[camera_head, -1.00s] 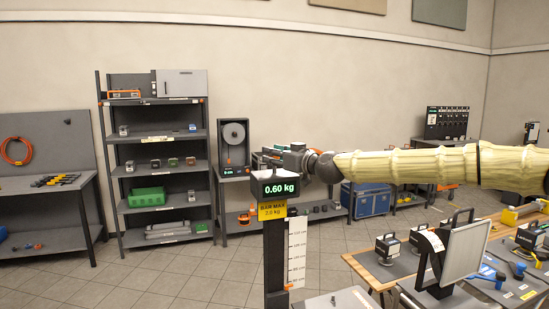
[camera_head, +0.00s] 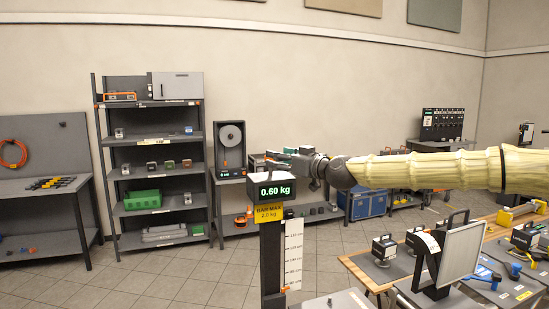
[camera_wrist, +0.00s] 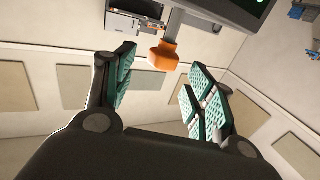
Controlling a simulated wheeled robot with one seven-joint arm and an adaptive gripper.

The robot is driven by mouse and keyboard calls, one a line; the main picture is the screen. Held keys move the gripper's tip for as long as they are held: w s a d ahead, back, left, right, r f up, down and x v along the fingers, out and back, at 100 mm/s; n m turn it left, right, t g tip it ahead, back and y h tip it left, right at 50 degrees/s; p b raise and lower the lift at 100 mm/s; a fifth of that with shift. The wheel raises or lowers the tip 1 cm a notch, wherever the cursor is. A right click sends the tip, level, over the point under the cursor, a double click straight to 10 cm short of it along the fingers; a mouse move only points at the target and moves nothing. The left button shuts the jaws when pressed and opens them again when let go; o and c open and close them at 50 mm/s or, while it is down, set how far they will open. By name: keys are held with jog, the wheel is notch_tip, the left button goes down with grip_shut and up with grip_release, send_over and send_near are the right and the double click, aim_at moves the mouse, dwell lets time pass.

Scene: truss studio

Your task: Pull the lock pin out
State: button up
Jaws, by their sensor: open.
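The lock pin's likely end is an orange knob (camera_wrist: 163,57) on a short grey stem, in the upper middle of the wrist view. It lies just beyond and between my fingertips, and I see no contact. My gripper (camera_wrist: 157,85) is open and empty, with teal ribbed pads on both sides. In the head view my gripper (camera_head: 288,157) is just above and behind the display box (camera_head: 274,190), which reads 0.60 kg. The knob is hidden in the head view. The box stands on a dark post (camera_head: 271,258) with a yellow "BAR MAX 2.0 kg" label.
A height scale (camera_head: 292,255) hangs beside the post. At the lower right is a table with several black-handled weights (camera_head: 384,248) and a tilted panel (camera_head: 462,248). Shelves (camera_head: 160,228) stand along the back wall. The floor at left is open.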

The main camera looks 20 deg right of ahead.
jog(key=v, duration=0.7)
jog(key=shift+s+d, duration=0.1)
dwell(0.5)
